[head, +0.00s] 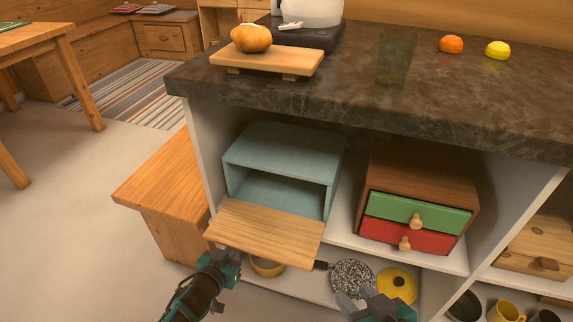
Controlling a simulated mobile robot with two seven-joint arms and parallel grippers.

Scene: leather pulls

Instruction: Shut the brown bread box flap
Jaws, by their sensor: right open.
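The bread box (283,150) is a blue-grey box on the upper shelf under the dark counter. Its light brown wooden flap (265,232) is open, folded down and out from the lower front edge, and the inside looks empty. My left gripper (226,258) is at the flap's front left edge, low in the view; I cannot tell whether it touches the flap or how its fingers stand. My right gripper (357,297) is open and empty, to the right of and below the flap, in front of the lower shelf.
A brown drawer box (420,175) with green and red drawers stands right of the bread box. A speckled pan (351,275) and a yellow lid (397,285) lie on the lower shelf. A wooden bench (160,190) stands at left. The dark counter (400,90) overhangs the shelf.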

